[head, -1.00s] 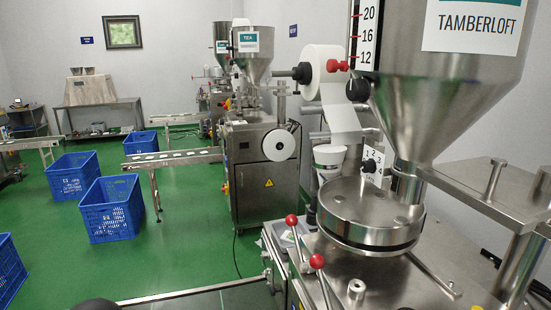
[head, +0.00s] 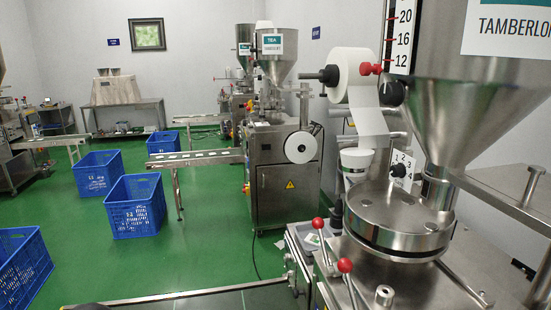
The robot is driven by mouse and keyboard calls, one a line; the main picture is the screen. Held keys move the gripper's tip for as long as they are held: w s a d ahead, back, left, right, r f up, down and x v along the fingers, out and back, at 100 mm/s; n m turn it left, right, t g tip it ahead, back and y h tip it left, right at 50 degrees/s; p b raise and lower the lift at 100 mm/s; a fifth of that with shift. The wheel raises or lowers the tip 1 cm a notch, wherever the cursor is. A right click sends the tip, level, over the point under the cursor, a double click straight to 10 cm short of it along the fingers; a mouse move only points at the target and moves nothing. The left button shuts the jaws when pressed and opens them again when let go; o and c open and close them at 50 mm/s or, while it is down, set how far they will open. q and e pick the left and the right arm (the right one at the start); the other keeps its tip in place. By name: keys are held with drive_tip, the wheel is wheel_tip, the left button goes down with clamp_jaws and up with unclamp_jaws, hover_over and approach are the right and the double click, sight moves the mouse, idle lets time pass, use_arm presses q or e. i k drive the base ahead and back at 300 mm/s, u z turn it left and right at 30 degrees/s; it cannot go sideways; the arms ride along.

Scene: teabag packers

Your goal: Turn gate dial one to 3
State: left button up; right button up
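A small white dial plate (head: 407,158) with numerals stands on the nearest packing machine, beside the hopper neck and above the round steel drum (head: 398,218). A black knob (head: 398,170) sits at its lower left. The numerals 1, 2 and 3 can be made out; the knob's pointer is too small to read. No label tells which dial is number one. A second, larger black knob (head: 391,93) sits below the white scale marked 20, 16, 12 (head: 402,40). Neither of my grippers can be made out in the head view.
Two red-knobbed levers (head: 345,266) stand in front of the drum. A paper roll (head: 354,75) hangs left of the hopper (head: 470,100). Another tea machine (head: 284,180) stands behind.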

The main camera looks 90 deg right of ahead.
sight(398, 170)
drive_tip(key=u, duration=0.1)
drive_tip(key=i, duration=1.8)
drive_tip(key=z, duration=0.7)
drive_tip(key=i, duration=0.1)
drive_tip(key=z, duration=2.15)
drive_tip(key=i, duration=0.2)
drive_tip(key=z, duration=1.55)
drive_tip(key=k, duration=0.3)
drive_tip(key=z, duration=0.6)
drive_tip(key=i, duration=1.1)
drive_tip(key=u, duration=0.3)
